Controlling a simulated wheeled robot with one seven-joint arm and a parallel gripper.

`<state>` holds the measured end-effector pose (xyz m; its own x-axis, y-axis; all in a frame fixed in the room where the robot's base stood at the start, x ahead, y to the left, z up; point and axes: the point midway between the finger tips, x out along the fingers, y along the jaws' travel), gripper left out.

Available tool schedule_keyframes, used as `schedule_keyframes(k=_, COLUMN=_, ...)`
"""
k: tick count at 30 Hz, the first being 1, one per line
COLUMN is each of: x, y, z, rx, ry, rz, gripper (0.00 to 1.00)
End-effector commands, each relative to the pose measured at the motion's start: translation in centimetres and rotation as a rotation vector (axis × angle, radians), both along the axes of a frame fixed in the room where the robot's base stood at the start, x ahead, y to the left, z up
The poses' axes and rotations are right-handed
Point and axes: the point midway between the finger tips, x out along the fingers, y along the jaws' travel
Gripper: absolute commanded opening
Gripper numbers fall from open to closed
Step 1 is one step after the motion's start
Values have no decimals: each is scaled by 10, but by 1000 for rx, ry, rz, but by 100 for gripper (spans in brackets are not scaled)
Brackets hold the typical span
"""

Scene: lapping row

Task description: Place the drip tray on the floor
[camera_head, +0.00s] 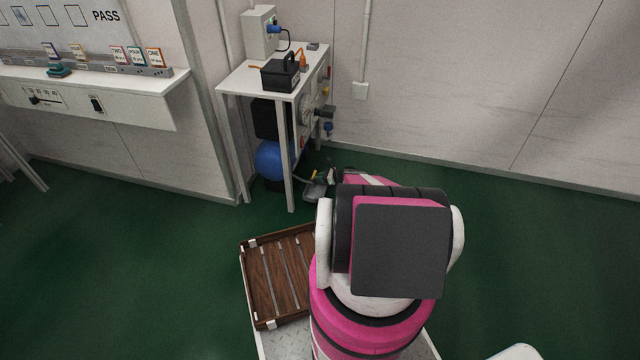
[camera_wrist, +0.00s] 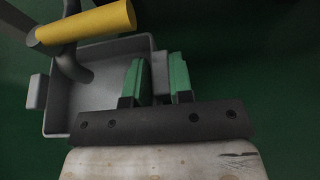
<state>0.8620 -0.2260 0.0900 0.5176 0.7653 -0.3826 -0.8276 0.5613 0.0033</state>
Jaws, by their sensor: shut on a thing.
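The drip tray (camera_wrist: 105,97) is a shallow grey open box with a small tab on its left side in the wrist view. My gripper (camera_wrist: 159,77) is shut on the tray's right edge, with one green finger pad on each side of it. The tray (camera_head: 315,189) also shows in the head view, low beside the right leg of the white table and mostly free of my arm. I cannot tell whether its underside touches the green floor (camera_head: 130,240). The gripper is small and partly hidden behind my arm in the head view.
A yellow handle (camera_wrist: 85,24) and a curved grey pipe (camera_wrist: 70,58) overlie the tray in the wrist view. A white table (camera_head: 240,78) holds a black box (camera_head: 280,73); a blue tank (camera_head: 270,158) is beneath. Open floor lies to the right.

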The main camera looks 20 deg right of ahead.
Motion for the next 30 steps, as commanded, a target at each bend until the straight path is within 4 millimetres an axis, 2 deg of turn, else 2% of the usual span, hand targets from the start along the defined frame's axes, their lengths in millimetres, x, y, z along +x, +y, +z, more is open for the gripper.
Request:
schedule_keyframes(k=6, x=2, y=1, z=-32, rx=0, ry=0, rz=1, gripper=0)
schedule_keyframes(k=19, x=1, y=2, z=-38, rx=1, ry=0, rz=1, gripper=0)
schedule_keyframes(k=20, x=1, y=2, z=-38, rx=0, ry=0, rz=1, gripper=27)
schedule_keyframes(k=21, x=1, y=2, z=-38, rx=0, ry=0, rz=1, gripper=40)
schedule_keyframes(k=22, x=1, y=2, z=-38, rx=0, ry=0, rz=1, gripper=46)
schedule_keyframes(k=30, x=1, y=2, z=-37, rx=0, ry=0, rz=1, gripper=46)
